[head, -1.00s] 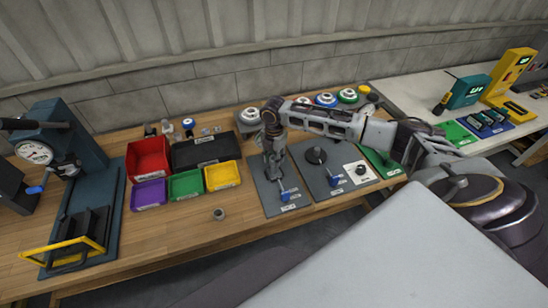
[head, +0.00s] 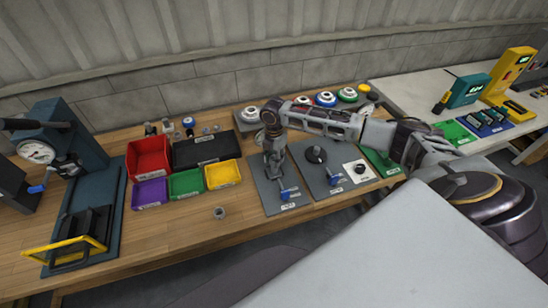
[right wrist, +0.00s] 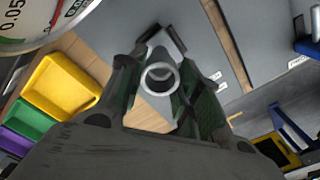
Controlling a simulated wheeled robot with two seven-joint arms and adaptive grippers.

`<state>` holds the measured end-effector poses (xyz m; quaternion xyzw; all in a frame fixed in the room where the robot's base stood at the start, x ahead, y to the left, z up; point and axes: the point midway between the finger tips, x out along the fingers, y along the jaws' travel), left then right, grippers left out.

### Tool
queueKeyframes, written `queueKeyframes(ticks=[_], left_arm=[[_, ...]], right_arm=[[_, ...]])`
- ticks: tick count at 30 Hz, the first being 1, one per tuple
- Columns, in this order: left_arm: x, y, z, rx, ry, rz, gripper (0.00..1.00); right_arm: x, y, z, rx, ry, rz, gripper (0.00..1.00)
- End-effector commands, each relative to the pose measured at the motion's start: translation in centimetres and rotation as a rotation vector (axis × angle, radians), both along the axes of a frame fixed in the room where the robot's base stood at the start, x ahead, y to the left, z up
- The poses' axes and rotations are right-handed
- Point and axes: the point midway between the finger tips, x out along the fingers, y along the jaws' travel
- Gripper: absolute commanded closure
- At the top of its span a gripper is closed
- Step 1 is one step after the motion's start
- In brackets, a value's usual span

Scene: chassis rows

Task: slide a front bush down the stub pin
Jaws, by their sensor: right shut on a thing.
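My right gripper (head: 274,178) points down over the left grey plate (head: 272,207) on the bench. In the right wrist view the gripper (right wrist: 162,85) is shut on a grey ring-shaped bush (right wrist: 160,77), seen end-on between the fingers. The stub pin cannot be made out, so I cannot tell whether the bush is around it. Another small grey ring-shaped part (head: 220,213) stands on the wood left of the plate. My left gripper is not in view.
A second grey plate (head: 335,187) with a black round part and blue clamp lies to the right. Red (head: 148,158), purple (head: 150,193), green (head: 186,184) and yellow (head: 222,174) bins stand left.

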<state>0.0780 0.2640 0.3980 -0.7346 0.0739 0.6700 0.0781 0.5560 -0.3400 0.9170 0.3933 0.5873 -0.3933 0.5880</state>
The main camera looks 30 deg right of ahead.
Motion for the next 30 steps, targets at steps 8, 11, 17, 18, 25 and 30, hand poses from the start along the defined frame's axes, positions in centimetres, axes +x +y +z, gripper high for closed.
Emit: queueKeyframes(ticks=[8,11,17,18,25,30], left_arm=[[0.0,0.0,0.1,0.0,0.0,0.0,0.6],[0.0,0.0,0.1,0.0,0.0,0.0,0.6],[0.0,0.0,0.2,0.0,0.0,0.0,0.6],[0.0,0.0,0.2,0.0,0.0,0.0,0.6],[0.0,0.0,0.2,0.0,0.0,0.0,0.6],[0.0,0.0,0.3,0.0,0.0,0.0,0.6]], right_arm=[[0.0,0.0,-0.3,0.0,0.0,0.0,0.92],[0.0,0.0,-0.4,0.0,0.0,0.0,0.92],[0.0,0.0,-0.6,0.0,0.001,0.0,0.92],[0.0,0.0,-0.7,0.001,0.001,0.0,0.92],[0.0,0.0,-0.9,0.001,0.0,0.0,0.92],[0.0,0.0,-1.1,0.001,0.0,0.0,0.92]])
